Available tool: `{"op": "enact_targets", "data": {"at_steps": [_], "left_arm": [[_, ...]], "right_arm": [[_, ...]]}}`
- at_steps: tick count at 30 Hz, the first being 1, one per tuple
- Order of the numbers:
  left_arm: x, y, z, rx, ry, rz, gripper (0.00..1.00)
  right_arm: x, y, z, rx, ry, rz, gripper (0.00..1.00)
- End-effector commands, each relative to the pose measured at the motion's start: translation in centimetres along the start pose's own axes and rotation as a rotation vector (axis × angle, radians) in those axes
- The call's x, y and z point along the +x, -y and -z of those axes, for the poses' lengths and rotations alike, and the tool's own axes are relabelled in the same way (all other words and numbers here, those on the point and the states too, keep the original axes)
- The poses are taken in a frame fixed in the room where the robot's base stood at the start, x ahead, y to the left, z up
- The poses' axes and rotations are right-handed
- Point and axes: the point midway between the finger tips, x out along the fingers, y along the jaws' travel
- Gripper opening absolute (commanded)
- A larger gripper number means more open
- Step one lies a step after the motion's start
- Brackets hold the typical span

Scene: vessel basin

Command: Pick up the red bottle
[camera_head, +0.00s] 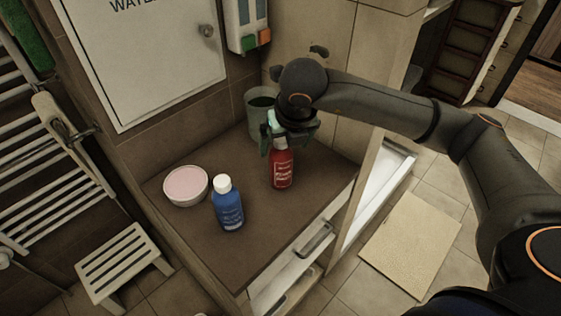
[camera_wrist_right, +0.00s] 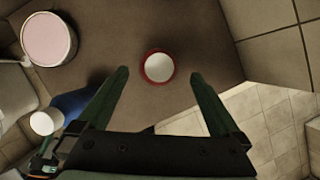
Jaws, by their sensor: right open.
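The red bottle (camera_head: 281,170) stands upright on the brown counter top (camera_head: 255,235), with a pale label on its front. My right gripper (camera_head: 283,143) is above it, pointing down, and hides part of its top. In the right wrist view the bottle's white cap (camera_wrist_right: 158,68) with a red rim shows between the two green fingertips of the open right gripper (camera_wrist_right: 158,75). There is a gap on both sides, and the fingers do not appear to touch it. My left gripper is not in view.
A blue bottle (camera_head: 228,206) with a white cap and a pink-filled bowl (camera_head: 186,186) stand left of the red bottle. A grey-green cup (camera_head: 258,112) stands close behind the gripper, near the wall. The counter's front is clear.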

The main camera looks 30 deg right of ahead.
Motion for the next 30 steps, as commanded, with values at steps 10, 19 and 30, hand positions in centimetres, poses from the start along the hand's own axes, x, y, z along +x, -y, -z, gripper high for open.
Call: {"op": "enact_targets", "data": {"at_steps": [10,19,30], "left_arm": [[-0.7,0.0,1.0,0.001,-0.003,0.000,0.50],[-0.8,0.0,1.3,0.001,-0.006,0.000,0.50],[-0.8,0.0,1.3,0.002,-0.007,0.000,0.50]], "right_arm": [[3.4,-0.1,0.6,-0.001,-0.005,0.002,1.00],[6.3,-0.2,0.6,-0.001,-0.001,0.000,1.00],[6.2,-0.2,0.6,-0.001,-0.001,-0.001,0.78]]}}
